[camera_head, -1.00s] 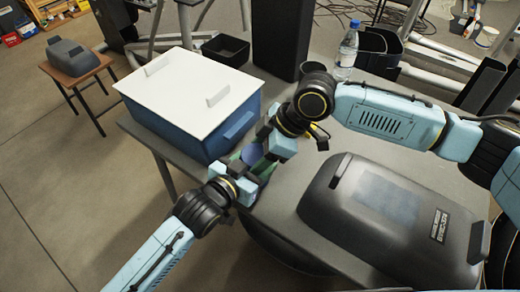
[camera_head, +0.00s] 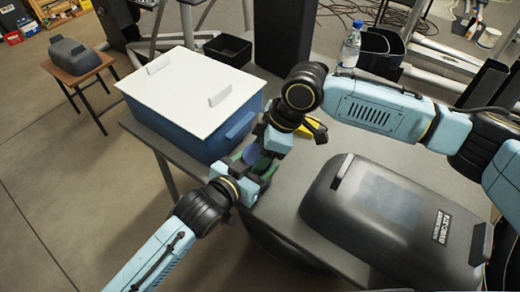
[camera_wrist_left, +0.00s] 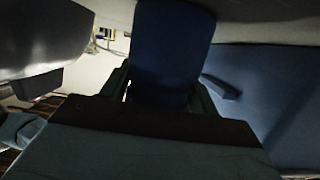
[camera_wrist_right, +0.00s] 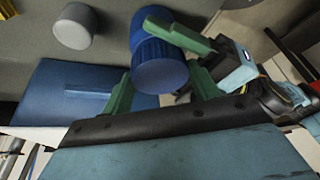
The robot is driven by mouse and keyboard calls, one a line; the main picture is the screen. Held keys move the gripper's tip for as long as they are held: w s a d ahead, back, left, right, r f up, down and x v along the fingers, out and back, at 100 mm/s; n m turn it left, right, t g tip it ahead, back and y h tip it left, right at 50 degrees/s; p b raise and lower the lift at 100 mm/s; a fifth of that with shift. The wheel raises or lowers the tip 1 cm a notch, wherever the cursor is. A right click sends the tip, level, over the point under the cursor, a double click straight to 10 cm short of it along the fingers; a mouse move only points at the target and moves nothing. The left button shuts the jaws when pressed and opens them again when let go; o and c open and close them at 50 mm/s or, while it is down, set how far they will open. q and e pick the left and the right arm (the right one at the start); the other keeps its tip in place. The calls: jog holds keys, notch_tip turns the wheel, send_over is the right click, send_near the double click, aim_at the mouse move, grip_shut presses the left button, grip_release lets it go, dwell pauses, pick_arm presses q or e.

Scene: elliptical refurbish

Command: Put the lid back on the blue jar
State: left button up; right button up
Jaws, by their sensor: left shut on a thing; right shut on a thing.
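The blue jar (camera_wrist_left: 172,45) is in my left gripper (camera_wrist_left: 165,92), between its green fingers in the left wrist view. In the right wrist view the smooth jar body (camera_wrist_right: 144,24) shows behind the ribbed blue lid (camera_wrist_right: 160,66). My right gripper (camera_wrist_right: 163,90) is shut on the lid. Lid and jar look lined up and overlap; I cannot tell whether they touch. In the head view both grippers meet beside the blue bin, left gripper (camera_head: 250,174) lower and right gripper (camera_head: 262,152) above, mostly hiding the jar (camera_head: 252,156).
The blue bin (camera_head: 185,124) with its white cover (camera_head: 190,85) stands close left of the grippers on the grey table (camera_head: 310,165). A dark grey case (camera_head: 390,215) lies at right. A yellow item (camera_head: 316,128) and a water bottle (camera_head: 350,47) are behind.

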pick_arm(q)
jog(key=shift+d, duration=0.1)
pick_arm(e)
jog(key=shift+s+f+h, duration=0.15)
jog(key=shift+h, duration=0.15)
jog(key=shift+f, duration=0.5)
dwell(0.3)
pick_arm(q)
grip_shut()
pick_arm(e)
jog(key=o, duration=1.1)
jog(key=shift+o, duration=1.6)
jog(key=shift+a+r, duration=0.1)
pick_arm(q)
jog(key=shift+w, duration=0.1)
jog(key=shift+a, duration=0.3)
pick_arm(e)
jog(key=shift+r, duration=0.1)
pick_arm(q)
jog(key=shift+w, duration=0.1)
pick_arm(e)
jog(key=shift+r, duration=0.1)
